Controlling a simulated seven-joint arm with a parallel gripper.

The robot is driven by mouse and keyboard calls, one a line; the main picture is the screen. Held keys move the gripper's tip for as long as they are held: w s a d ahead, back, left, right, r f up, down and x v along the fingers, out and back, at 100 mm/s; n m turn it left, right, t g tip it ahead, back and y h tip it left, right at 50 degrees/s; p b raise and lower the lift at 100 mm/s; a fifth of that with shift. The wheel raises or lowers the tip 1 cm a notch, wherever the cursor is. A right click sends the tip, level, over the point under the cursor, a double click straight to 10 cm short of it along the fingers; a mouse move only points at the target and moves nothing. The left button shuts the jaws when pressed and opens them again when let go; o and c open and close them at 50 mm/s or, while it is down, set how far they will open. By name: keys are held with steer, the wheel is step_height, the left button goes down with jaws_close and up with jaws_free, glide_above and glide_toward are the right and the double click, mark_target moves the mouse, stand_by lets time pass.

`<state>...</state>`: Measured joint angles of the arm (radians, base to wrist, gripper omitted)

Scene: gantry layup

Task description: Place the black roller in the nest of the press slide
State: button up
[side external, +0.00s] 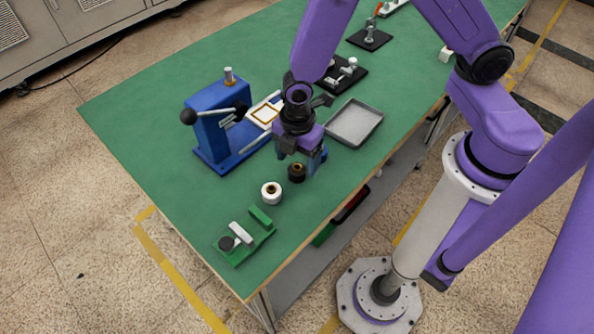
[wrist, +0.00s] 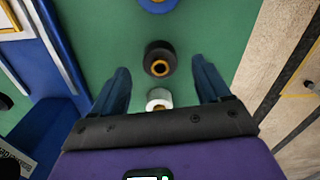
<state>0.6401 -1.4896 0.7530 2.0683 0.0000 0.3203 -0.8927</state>
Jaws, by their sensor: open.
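The black roller (side external: 297,172) stands on the green table, with an orange-brown bore on top. In the wrist view the black roller (wrist: 160,56) lies between and slightly beyond my fingertips, not gripped. My gripper (side external: 301,157) is open and empty, just above and beside it. The blue press (side external: 221,120) with its lever stands to the left. Its pale slide (side external: 264,114) with a yellow-brown square frame is partly hidden by my wrist. Part of the slide (wrist: 12,20) shows at the wrist view's upper left. I cannot make out the nest's inside clearly.
A white roller (side external: 271,192) stands close to the black one. A green fixture (side external: 262,217) is near the table's front corner. A grey tray (side external: 354,122) and black-based fixtures (side external: 369,39) lie behind.

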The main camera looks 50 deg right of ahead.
mark_target(297, 167)
steer(key=shift+f, duration=1.7)
steer(key=c, duration=1.2)
steer(key=shift+c, duration=0.2)
steer(key=shift+a+r, duration=0.1)
steer(key=shift+r, duration=0.05)
